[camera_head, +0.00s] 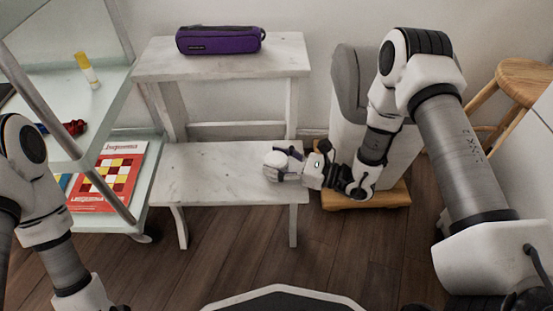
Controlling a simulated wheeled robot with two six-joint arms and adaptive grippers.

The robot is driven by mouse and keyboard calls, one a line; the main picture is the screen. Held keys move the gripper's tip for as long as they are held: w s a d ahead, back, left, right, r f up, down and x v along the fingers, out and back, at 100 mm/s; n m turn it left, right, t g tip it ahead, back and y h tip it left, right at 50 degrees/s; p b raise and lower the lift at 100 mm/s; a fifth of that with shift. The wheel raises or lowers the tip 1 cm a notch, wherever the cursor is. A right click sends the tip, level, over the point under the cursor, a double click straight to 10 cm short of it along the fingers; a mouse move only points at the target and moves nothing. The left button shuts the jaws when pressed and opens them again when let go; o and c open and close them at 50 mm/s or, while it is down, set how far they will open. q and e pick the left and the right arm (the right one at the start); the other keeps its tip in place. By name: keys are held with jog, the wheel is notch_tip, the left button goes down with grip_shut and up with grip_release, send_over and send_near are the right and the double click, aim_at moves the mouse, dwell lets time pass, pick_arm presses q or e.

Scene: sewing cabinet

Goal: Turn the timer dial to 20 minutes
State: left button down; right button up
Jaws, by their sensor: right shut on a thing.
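A small whitish round thing, which looks like the timer (273,159), sits on the lower step of the white step stool, near its right end. My right gripper (288,164) reaches in from the right and is shut on its dial. The fingers cover much of the timer, so the dial's marks and setting cannot be read. My left arm shows at the left edge, pointing down, and its gripper is out of the picture.
The white step stool (190,185) carries a purple pencil case (220,40) on its top step. A glass-shelved cart with a red-and-yellow book (108,178) stands at left. A grey bin-like thing (347,85) and wooden stool (525,73) stand at right.

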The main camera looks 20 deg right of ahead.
aim_at(277, 158)
jog(key=m+t+h, duration=0.2)
jog(key=t+h, duration=0.1)
jog(key=shift+s+a+m+p, duration=0.1)
jog(key=shift+m+p, duration=0.3)
jog(key=m+t+h+p, duration=0.1)
jog(key=m+t+h, duration=0.1)
jog(key=h, duration=0.1)
jog(key=shift+r+p, duration=0.15)
jog(key=shift+p, duration=0.25)
jog(key=shift+m+t+h, duration=0.3)
jog(key=shift+m+h, duration=0.1)
jog(key=o, duration=1.2)
notch_tip(277, 158, up, 10)
jog(key=shift+f, duration=0.15)
